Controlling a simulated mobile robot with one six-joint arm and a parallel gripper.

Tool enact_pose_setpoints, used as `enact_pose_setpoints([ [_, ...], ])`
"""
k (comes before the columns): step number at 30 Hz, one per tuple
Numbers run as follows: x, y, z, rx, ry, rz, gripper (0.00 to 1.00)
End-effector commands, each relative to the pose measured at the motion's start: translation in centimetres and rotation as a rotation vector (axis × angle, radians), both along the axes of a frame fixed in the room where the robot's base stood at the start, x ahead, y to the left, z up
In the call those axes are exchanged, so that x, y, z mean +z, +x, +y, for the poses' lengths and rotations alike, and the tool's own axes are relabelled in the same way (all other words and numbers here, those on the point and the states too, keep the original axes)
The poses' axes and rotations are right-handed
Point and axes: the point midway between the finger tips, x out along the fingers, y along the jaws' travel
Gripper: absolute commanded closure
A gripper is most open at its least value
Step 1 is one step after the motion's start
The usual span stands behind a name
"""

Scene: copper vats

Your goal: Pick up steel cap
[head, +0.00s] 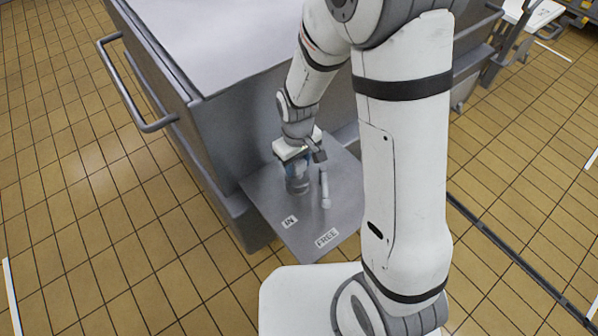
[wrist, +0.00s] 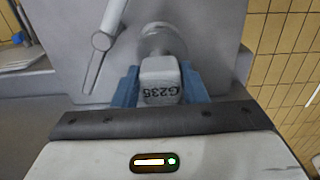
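What I take for the steel cap (head: 297,184) is a grey, rounded metal piece on the low plate in the head view. My gripper (head: 296,160) is right above it and hides its top. In the wrist view my gripper (wrist: 161,88) has its blue fingers apart, one on each side of a pale block marked "G235" (wrist: 160,75). A round grey metal part of the cap (wrist: 162,38) shows beyond the block. The fingers look very close to the block's sides. I cannot tell whether they press on it.
A light rod-shaped tool (head: 325,190) lies just right of the cap. The plate (head: 262,196) bears labels "IN" (head: 289,222) and "FREE" (head: 327,238). A big grey vat (head: 200,120) with a side handle (head: 132,88) rises behind. Tiled floor (head: 100,220) is clear at left.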

Motion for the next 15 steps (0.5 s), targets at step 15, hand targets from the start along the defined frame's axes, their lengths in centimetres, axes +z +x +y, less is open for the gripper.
enact_pose_setpoints([
  [15,0.05,0.04,-0.03,-0.001,0.001,-0.001,0.95],
])
